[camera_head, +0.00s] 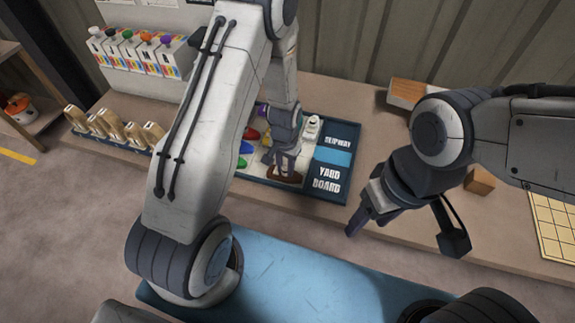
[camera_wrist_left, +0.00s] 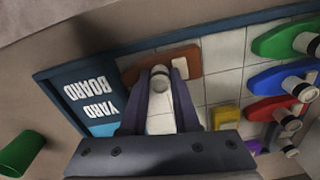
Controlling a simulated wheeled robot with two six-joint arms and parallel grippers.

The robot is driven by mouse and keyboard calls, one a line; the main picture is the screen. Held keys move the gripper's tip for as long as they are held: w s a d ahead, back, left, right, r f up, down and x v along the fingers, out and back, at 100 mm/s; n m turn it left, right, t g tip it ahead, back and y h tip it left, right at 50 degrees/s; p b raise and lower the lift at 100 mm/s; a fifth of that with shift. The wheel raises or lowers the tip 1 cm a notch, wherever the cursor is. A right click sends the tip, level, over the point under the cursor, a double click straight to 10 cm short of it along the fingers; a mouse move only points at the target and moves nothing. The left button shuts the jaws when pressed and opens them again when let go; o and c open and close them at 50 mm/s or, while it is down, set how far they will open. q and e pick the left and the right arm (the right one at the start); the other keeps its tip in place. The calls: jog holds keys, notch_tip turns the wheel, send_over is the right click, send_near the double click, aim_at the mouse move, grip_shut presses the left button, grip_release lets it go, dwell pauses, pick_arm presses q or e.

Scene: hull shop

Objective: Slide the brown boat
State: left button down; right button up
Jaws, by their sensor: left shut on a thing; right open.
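The brown boat (camera_head: 287,177) lies on the yard board (camera_head: 325,190), near its front edge beside the blue label strip. In the left wrist view the brown boat (camera_wrist_left: 190,58) shows a pale upright peg and a small pale block on its deck. My left gripper (camera_head: 284,158) points down over the boat, and in the left wrist view its fingers (camera_wrist_left: 162,80) are shut around the peg. They hide part of the hull.
Green (camera_wrist_left: 288,40), blue (camera_wrist_left: 280,76) and red (camera_wrist_left: 270,108) boats with pale pegs stand on the board, with a yellow piece (camera_wrist_left: 227,117) nearby. A green cup (camera_wrist_left: 22,155) lies off the board. A wooden block (camera_head: 480,181) and a yellow grid (camera_head: 555,235) are at right.

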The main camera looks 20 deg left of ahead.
pick_arm(q)
jog(key=shift+d, duration=0.2)
jog(key=c, duration=0.6)
grip_release()
jog(key=shift+d, duration=0.25)
jog(key=shift+c, duration=0.2)
jog(key=shift+a, duration=0.25)
notch_tip(320, 180, up, 10)
jog(key=b, duration=0.1)
jog(key=shift+r, duration=0.25)
